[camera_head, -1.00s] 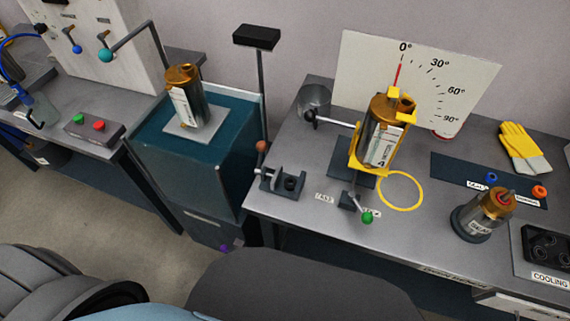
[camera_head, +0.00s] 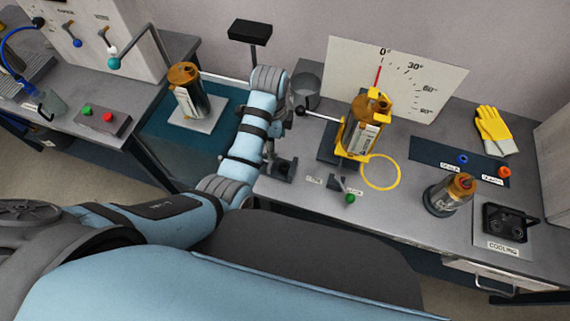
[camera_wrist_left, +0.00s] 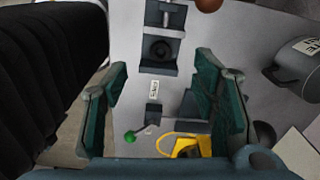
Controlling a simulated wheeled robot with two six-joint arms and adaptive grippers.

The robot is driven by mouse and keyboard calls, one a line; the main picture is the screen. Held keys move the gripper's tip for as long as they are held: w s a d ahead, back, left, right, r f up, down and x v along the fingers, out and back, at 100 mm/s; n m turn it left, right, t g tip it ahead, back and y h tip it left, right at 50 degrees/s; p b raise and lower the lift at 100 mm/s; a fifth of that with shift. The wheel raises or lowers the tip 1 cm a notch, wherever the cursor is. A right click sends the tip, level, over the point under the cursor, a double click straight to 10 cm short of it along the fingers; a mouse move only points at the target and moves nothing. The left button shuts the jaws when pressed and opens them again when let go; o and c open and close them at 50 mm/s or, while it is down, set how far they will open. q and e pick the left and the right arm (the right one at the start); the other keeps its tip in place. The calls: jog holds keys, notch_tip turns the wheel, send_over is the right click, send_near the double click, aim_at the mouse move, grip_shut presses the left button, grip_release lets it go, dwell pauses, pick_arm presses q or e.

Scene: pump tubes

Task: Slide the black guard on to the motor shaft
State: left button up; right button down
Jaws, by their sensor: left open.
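My left arm reaches over the bench, and its dark gripper (camera_head: 283,122) points down above a dark vise-like fixture (camera_head: 282,168). In the left wrist view the left gripper (camera_wrist_left: 165,105) has its two teal fingers wide apart, with nothing between them but the bench below. The fixture (camera_wrist_left: 160,48) shows there with a screw rod and a dark round part in its block. I cannot tell for sure which dark part is the black guard, or where the motor shaft is. A metal canister with a copper top (camera_head: 361,130) stands in a yellow cradle. My right gripper is not in view.
A green-knobbed lever (camera_head: 349,198) stands at the bench front, beside a yellow ring (camera_head: 381,172). A grey cup (camera_head: 306,92) is behind the gripper. A white dial board (camera_head: 440,82) stands behind.

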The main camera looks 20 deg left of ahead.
aim_at(283, 164)
pick_arm(q)
jog(key=shift+m, duration=0.9)
jog(key=f+b, duration=0.1)
jog(key=f, duration=0.3)
jog(key=d+f+b, duration=0.1)
jog(key=f, duration=0.3)
jog(key=d+f+b, duration=0.1)
jog(key=f+b, duration=0.1)
jog(key=f, duration=0.3)
jog(key=shift+w+d, duration=0.15)
jog(key=shift+w, duration=0.15)
jog(key=shift+c, duration=0.9)
jog(key=c, duration=0.7)
